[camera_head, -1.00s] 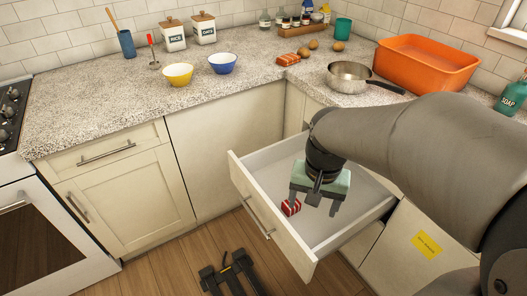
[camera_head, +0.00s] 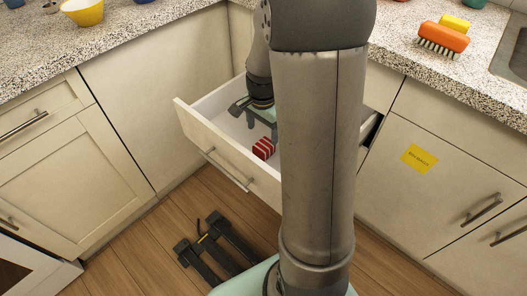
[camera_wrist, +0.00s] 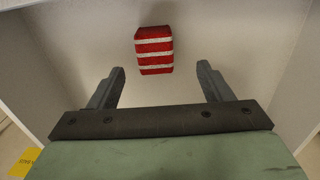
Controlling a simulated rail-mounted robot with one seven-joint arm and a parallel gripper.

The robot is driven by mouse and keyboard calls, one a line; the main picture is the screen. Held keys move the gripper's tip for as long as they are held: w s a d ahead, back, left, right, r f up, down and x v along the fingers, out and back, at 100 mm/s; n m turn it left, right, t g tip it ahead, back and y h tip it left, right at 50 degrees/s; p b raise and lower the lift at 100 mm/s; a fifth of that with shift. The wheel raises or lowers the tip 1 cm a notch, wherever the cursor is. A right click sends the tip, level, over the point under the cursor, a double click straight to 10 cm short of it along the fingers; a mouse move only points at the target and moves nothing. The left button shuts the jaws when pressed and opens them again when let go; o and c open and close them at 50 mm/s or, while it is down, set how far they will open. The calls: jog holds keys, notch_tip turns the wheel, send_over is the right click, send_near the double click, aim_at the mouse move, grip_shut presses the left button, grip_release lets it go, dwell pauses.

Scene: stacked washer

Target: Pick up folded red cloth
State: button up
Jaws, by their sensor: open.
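The folded red cloth (camera_head: 263,148), red with white stripes, lies in the open white drawer (camera_head: 228,149). In the wrist view the cloth (camera_wrist: 154,50) lies on the pale drawer floor, ahead of the fingertips and a little left of the middle between them. My gripper (camera_wrist: 161,72) is open and empty, its two grey fingers apart and not touching the cloth. In the head view my gripper (camera_head: 262,132) is low in the drawer, beside the cloth. My arm hides the drawer's right part and one finger may be partly covered.
The drawer walls stand close on both sides of my gripper in the wrist view. An orange brush (camera_head: 443,38) and a yellow sponge (camera_head: 455,23) are on the right counter. A yellow bowl (camera_head: 83,11) is on the left counter. A yellow note (camera_head: 419,158) is on a cabinet door.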

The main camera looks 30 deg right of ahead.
aim_at(264, 145)
notch_tip(264, 145, down, 2)
jog(key=shift+f, duration=0.2)
jog(key=f, duration=0.1)
jog(key=f+b, duration=0.1)
jog(key=f, duration=0.1)
jog(key=f+b, duration=0.1)
jog(key=f, duration=0.1)
jog(key=shift+s, duration=0.35)
jog(key=c, duration=1.1)
